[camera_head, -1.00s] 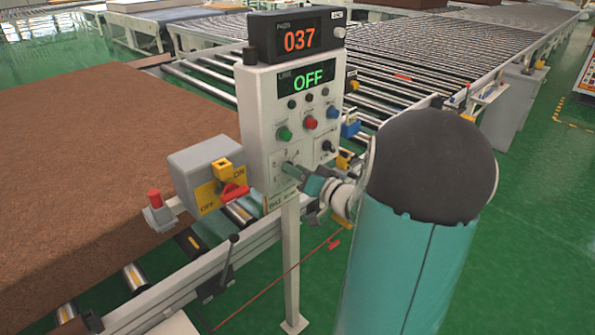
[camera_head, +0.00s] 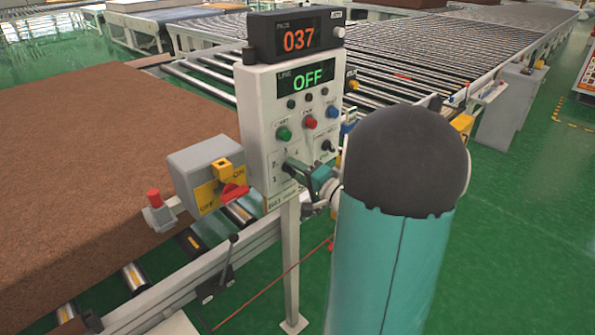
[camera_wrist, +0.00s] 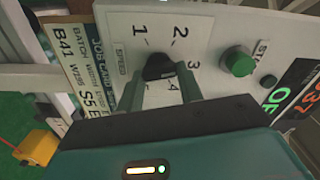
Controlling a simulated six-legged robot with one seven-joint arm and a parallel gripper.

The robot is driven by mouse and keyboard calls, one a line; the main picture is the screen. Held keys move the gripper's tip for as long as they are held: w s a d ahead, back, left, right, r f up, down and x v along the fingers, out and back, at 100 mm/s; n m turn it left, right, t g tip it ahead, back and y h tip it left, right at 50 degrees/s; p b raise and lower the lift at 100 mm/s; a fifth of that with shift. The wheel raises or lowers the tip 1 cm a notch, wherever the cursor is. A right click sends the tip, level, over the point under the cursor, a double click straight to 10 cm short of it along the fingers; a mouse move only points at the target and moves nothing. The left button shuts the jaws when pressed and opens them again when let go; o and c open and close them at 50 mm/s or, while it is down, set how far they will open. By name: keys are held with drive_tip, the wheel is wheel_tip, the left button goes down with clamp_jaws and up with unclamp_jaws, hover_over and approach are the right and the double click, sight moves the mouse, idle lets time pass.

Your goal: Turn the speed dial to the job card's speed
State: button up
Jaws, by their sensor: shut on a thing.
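The speed dial (camera_wrist: 158,66) is a black knob on the white panel, with the printed numbers 1, 2, 3 and 4 around it. My gripper (camera_wrist: 160,85) is shut on the knob, a finger on each side. The fingers hide part of the knob and scale, and I cannot tell which number it points to. In the head view my gripper (camera_head: 299,170) reaches the dial from the right. The job card (camera_wrist: 82,75) is a pale label beside the dial. It reads B41 and W195; its other lines are partly cut or hidden, so its speed is not readable.
The control panel (camera_head: 258,110) stands on a post and shows LINE OFF. A pace display (camera_head: 297,38) on top reads 037. A green button (camera_head: 284,133) and a red button (camera_head: 311,123) sit above the dial.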

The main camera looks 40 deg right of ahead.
drive_tip(key=m, duration=0.7)
drive_tip(key=shift+f, duration=0.2)
drive_tip(key=m, duration=0.6)
drive_tip(key=shift+a+f+m, duration=0.1)
drive_tip(key=shift+m, duration=0.3)
drive_tip(key=m, duration=0.6)
drive_tip(key=shift+a, duration=0.1)
drive_tip(key=m, duration=0.7)
drive_tip(key=shift+a, duration=0.1)
drive_tip(key=o, duration=1)
drive_tip(key=shift+s, duration=0.15)
drive_tip(key=s, duration=1.3)
drive_tip(key=shift+s, duration=0.3)
